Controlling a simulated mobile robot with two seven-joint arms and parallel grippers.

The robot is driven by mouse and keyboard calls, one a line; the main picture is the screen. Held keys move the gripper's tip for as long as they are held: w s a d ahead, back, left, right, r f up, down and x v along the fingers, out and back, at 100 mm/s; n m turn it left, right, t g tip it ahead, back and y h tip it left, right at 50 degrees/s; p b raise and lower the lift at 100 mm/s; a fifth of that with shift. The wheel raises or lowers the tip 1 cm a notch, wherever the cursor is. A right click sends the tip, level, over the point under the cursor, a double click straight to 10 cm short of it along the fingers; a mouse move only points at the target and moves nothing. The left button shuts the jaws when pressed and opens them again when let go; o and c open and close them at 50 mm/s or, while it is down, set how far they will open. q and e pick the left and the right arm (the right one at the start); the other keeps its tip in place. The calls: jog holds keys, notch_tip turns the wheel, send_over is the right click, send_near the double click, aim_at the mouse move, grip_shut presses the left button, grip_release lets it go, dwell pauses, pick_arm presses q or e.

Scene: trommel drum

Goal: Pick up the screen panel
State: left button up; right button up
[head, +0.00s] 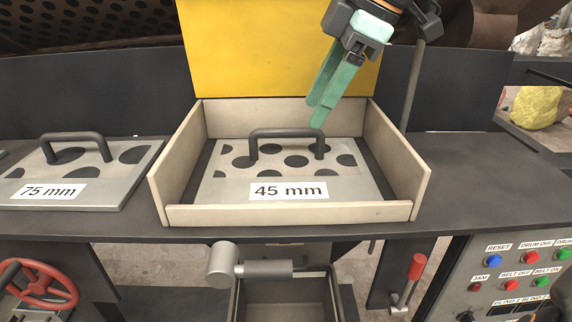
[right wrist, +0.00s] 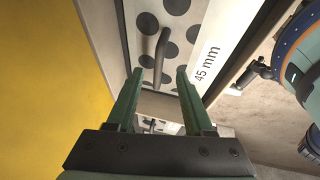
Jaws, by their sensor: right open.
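The screen panel labelled 45 mm (head: 230,190) lies in a shallow open tray (head: 290,214). It is a grey plate with dark round holes and a dark arched handle (head: 285,132). My right gripper (head: 318,115) is above the right end of the handle, pointing down. In the right wrist view, the jaws of my right gripper (right wrist: 161,82) are apart and empty, and the handle (right wrist: 161,52) shows beyond them. I cannot tell how far the fingertips are from the handle. My left gripper is not in view.
A second panel labelled 75 mm (head: 90,190) lies on the dark bench to the left, with its own handle. A yellow plate (head: 250,50) stands behind the tray. A control box (head: 500,280) is at the lower right, and a red wheel (head: 38,285) at the lower left.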

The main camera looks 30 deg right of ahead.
aim_at(298, 130)
jog(key=x, duration=0.6)
jog(key=shift+w+a+f+p, duration=0.1)
jog(key=shift+w+f+p, duration=0.05)
jog(key=shift+w+p, duration=0.15)
jog(key=shift+c, duration=0.2)
grip_shut()
dwell(1.0)
